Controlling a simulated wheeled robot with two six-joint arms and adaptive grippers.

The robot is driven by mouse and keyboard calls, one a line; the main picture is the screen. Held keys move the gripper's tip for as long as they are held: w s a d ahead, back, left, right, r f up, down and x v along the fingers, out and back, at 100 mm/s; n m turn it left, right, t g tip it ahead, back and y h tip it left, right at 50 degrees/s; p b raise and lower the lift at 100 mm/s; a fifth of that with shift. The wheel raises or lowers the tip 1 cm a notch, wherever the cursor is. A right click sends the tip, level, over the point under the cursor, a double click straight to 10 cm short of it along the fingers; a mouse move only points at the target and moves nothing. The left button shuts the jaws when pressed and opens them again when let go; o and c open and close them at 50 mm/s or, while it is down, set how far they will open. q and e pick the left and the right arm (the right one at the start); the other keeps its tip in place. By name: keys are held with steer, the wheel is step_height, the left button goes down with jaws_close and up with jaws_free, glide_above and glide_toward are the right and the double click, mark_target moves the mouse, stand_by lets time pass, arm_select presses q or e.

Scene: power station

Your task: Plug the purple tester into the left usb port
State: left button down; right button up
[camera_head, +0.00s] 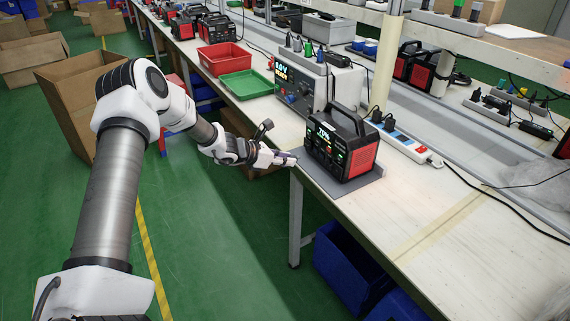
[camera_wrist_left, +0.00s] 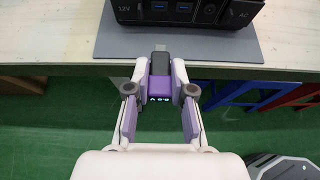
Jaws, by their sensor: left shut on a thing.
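The purple tester (camera_wrist_left: 160,87) has a dark front part, a small lit display and a silver plug tip pointing away from me. My left gripper (camera_wrist_left: 160,78) is shut on it, one finger on each side. In the head view my left gripper (camera_head: 287,159) is at the table edge, left of the power station (camera_head: 341,143), a black and red box with a lit screen. In the wrist view the power station (camera_wrist_left: 230,18) shows the blue left usb port (camera_wrist_left: 159,7) and another blue port (camera_wrist_left: 184,7). The plug tip is apart from the left port, roughly in line with it.
The power station stands on a grey mat (camera_wrist_left: 210,50) at the edge of the table (camera_head: 440,230). Behind it is a grey test unit (camera_head: 312,82); a white power strip (camera_head: 405,143) lies to the right. Red (camera_head: 222,56) and green (camera_head: 246,83) trays lie further back.

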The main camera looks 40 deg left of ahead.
arm_select(q)
steer(key=shift+w+d+f, duration=0.1)
steer(key=shift+w+d, duration=0.15)
steer(key=shift+w, duration=0.45)
steer(key=shift+w+d, duration=0.25)
steer(key=shift+w, duration=0.4)
steer(key=shift+w+d+b, duration=0.15)
steer(key=shift+w+d, duration=0.1)
steer(key=shift+w, duration=0.4)
steer(key=shift+w+d+b, duration=0.15)
steer(key=shift+w+d, duration=0.1)
steer(key=shift+w, duration=0.4)
steer(key=shift+b, duration=0.3)
steer(key=shift+b, duration=0.3)
steer(key=shift+w, duration=0.1)
